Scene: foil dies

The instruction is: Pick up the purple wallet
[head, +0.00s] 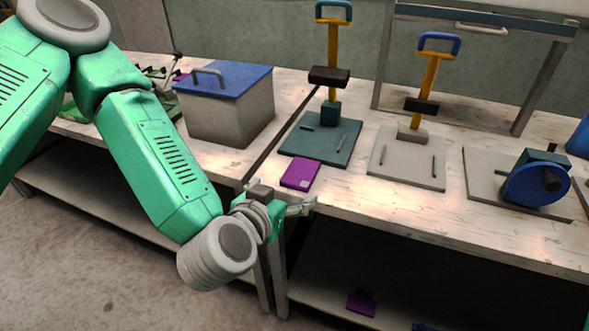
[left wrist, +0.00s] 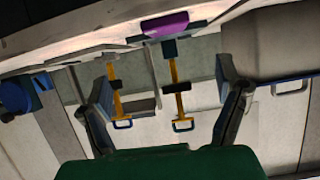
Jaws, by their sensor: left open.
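A flat purple wallet (head: 300,174) with a small pale patch lies on the wooden bench near its front edge, just in front of the left press. The wallet also shows at the top of the left wrist view (left wrist: 166,25), where the scene appears upside down. My left gripper (head: 300,207) is at the bench's front edge, a little nearer than the wallet and apart from it. In the left wrist view its fingers (left wrist: 163,95) are spread with nothing held between them. My right gripper is not in view.
A grey box with a blue lid (head: 228,100) stands left of the wallet. Two yellow-handled presses (head: 345,143) (head: 425,172) and a blue-wheeled device (head: 535,183) stand behind and right. Another purple item (head: 362,302) lies on the lower shelf. The bench's front right strip is clear.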

